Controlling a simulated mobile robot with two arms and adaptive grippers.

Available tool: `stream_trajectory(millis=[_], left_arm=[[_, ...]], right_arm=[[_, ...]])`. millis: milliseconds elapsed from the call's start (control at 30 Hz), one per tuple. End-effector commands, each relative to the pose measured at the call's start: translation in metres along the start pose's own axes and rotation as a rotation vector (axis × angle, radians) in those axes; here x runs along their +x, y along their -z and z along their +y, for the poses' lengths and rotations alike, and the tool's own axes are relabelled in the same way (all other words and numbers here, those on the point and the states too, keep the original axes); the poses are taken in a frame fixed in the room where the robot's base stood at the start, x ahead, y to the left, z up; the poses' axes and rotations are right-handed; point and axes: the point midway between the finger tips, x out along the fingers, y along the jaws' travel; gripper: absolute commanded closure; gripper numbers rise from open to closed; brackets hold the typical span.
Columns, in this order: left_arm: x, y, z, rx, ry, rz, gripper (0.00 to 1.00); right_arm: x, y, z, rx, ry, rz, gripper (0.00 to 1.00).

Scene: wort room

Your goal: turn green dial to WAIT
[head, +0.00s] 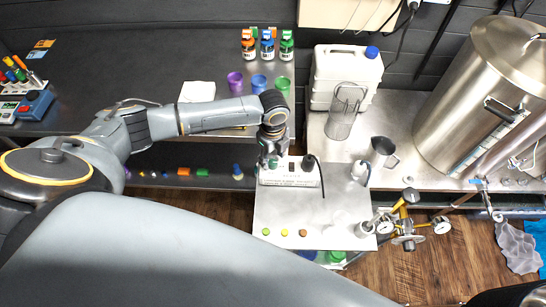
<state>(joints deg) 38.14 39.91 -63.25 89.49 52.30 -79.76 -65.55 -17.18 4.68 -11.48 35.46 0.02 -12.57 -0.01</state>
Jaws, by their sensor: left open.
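A pale control box (302,180) with small print on its front stands at the back of the light metal worktop. A small green part, which looks like the green dial (273,163), shows at the box's left end, mostly hidden by my gripper. My left gripper (271,157) reaches in from the left and points down over that end, with its jaws open. I cannot tell whether the fingers touch the dial. The dial's pointer and the WAIT mark are too small or hidden to read. My right gripper is not in view.
A dark plug with a cable (309,162) sits at the box's right end. A clear pitcher (344,112), metal jug (382,152) and white canister (343,75) stand behind and right. Coloured cups (259,83) and bottles stand behind. The worktop's front (300,215) is mostly clear.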

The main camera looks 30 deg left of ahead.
Motion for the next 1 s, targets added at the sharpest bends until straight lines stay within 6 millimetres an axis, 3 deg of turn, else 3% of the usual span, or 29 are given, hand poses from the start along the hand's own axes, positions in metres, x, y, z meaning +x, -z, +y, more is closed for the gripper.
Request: stream_trajectory(millis=[200,400,600,1000], left_arm=[[-0.049,0.000,-0.001,0.002,0.005,0.000,0.50],[-0.083,0.000,-0.001,0.001,0.002,0.001,0.50],[-0.097,0.001,0.000,0.002,0.000,0.001,0.50],[-0.097,0.001,0.000,0.001,0.000,0.001,0.50]], right_arm=[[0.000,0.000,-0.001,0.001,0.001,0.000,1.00],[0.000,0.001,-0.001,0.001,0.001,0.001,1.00],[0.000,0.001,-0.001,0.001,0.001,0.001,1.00],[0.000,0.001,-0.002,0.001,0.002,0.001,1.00]])
